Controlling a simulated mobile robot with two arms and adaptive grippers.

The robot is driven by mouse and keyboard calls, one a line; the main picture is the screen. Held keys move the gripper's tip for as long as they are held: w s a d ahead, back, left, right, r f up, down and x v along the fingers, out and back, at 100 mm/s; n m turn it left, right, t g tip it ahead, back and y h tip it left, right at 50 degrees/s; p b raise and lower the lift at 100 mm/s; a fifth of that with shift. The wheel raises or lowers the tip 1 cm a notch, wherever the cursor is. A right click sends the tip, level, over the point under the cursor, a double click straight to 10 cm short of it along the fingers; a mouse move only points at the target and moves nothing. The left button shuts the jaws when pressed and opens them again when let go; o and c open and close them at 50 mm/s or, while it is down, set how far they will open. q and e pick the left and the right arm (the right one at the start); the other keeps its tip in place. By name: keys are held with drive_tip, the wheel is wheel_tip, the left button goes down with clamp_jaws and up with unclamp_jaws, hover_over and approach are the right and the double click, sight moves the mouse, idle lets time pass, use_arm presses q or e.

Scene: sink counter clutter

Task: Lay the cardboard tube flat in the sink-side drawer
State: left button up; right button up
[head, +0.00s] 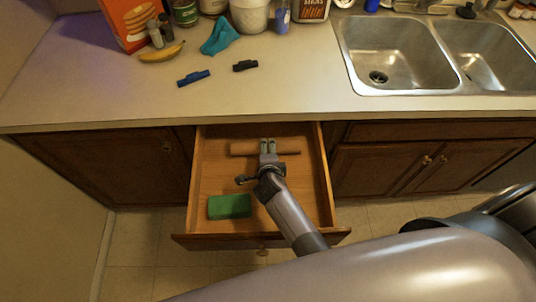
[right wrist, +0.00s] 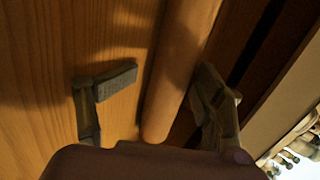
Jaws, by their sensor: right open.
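The cardboard tube (head: 243,149) is a plain brown cylinder. It lies flat, crosswise, near the back of the open wooden drawer (head: 209,185). My right gripper (head: 268,147) reaches down over the middle of the tube and hides part of it. In the right wrist view the tube (right wrist: 178,70) runs between the two fingers of my right gripper (right wrist: 165,92). The fingers are spread, with a gap showing between the left finger and the tube. The tube's far end is outside the right wrist view. My left gripper is in neither view.
On the counter (head: 290,80) are a blue clip-like item (head: 193,78), a black one (head: 245,66), a banana (head: 161,53) and a teal cloth (head: 220,37). The double sink (head: 385,50) is at the right.

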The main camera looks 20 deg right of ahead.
drive_tip(key=shift+s, duration=0.1)
drive_tip(key=v, duration=1.2)
idle(0.6)
